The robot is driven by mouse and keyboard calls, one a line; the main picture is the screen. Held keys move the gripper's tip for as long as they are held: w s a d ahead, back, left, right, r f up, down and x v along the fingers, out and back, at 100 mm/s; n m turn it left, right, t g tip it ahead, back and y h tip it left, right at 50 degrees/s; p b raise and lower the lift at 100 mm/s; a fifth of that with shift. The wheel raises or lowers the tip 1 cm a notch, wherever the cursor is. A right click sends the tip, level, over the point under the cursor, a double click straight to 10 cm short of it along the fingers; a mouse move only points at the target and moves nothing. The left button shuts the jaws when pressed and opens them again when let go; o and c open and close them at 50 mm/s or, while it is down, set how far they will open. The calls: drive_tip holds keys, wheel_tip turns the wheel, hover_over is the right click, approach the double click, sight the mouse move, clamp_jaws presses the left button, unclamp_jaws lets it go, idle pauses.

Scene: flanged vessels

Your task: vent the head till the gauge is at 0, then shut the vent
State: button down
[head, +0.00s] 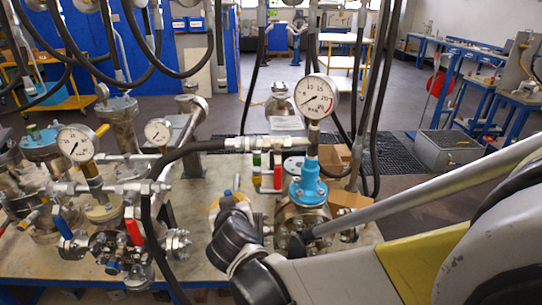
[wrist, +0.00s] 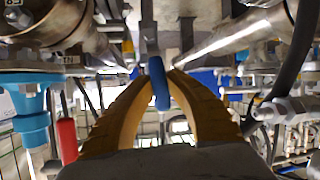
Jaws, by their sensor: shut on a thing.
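The vessel head (head: 303,216) stands on the bench with a blue fitting (head: 308,184) on top. The gauge (head: 318,96) rises above it on a stem. Its dark needle seems to point to the lower left; the exact reading is too small to tell. In the wrist view my gripper (wrist: 158,78) has its yellow fingers closed on a blue lever (wrist: 160,85), which stands between the tips. In the head view my gripper (head: 229,205) is left of the head, partly hidden by my dark wrist. The valve body under the lever is mostly hidden.
Red (head: 277,176) and green (head: 256,160) handles stand just behind the head. A hose (head: 185,152) runs across to the left. Other gauges (head: 77,143) and valves crowd the bench's left. Hoses hang behind the head. Bare bench (head: 190,215) shows left of my gripper.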

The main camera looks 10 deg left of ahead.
drive_tip(key=shift+w+d+m+y, duration=0.1)
drive_tip(key=shift+d+m+y, duration=0.2)
drive_tip(key=shift+d+m, duration=0.2)
idle(0.3)
drive_tip(key=c, duration=1.3)
unclamp_jaws()
drive_tip(key=shift+c, duration=0.2)
drive_tip(key=v, duration=1.2)
drive_tip(key=shift+d, duration=0.1)
